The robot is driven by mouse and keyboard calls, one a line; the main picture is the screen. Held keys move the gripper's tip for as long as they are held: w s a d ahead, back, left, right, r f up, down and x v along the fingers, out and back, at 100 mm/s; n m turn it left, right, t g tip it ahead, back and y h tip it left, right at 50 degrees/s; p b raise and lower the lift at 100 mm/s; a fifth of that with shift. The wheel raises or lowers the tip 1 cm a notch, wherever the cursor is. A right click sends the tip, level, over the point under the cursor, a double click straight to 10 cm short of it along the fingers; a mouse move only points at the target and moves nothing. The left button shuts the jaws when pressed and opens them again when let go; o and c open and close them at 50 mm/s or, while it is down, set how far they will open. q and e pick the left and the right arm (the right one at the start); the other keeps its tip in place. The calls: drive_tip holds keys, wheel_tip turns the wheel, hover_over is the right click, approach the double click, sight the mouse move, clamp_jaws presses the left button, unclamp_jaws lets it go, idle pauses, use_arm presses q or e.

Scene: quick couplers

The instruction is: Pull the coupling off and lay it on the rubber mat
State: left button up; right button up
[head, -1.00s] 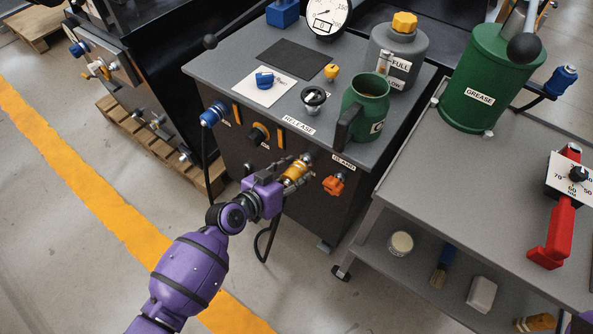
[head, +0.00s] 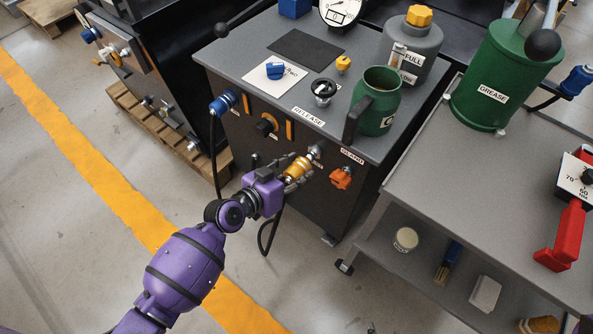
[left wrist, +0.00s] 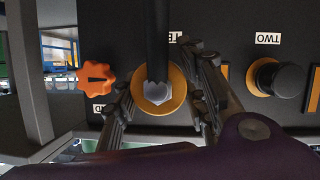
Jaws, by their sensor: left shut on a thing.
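The gold coupling (head: 297,169) is at the front panel of the dark cabinet, by a silver fitting (head: 316,151) below the RELEASE label. I cannot tell whether the two are apart. My left gripper (head: 292,174) is shut on the coupling, with a finger on each side. In the left wrist view the coupling (left wrist: 174,104) shows end-on as an orange ring around a hex nut, with a dark hose in front, between my fingers (left wrist: 160,98). The black rubber mat (head: 306,50) lies bare on the cabinet top. My right gripper is not in view.
An orange knob (head: 341,178) sits right of the coupling, a black knob (head: 265,126) and blue connector (head: 222,104) left. A grey cart (head: 455,180) stands at right.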

use_arm(q)
drive_tip(key=shift+s+a, duration=0.6)
drive_tip(key=shift+s, duration=0.2)
drive_tip(key=shift+s+a, duration=0.6)
drive_tip(key=shift+s, duration=0.2)
wheel_tip(320, 180, up, 24)
hover_over(291, 180)
drive_tip(key=w, duration=0.3)
drive_tip(key=shift+w+a, duration=0.2)
drive_tip(key=shift+a, duration=0.15)
drive_tip(key=w+d, duration=0.1)
drive_tip(key=w, duration=1.8)
drive_tip(key=w+d, duration=0.1)
drive_tip(key=w, duration=0.9)
drive_tip(key=shift+d, duration=0.3)
drive_tip(key=shift+w+d, duration=0.15)
drive_tip(key=shift+w, duration=1.45)
drive_tip(key=shift+w+d, duration=0.1)
drive_tip(key=shift+w, duration=1.5)
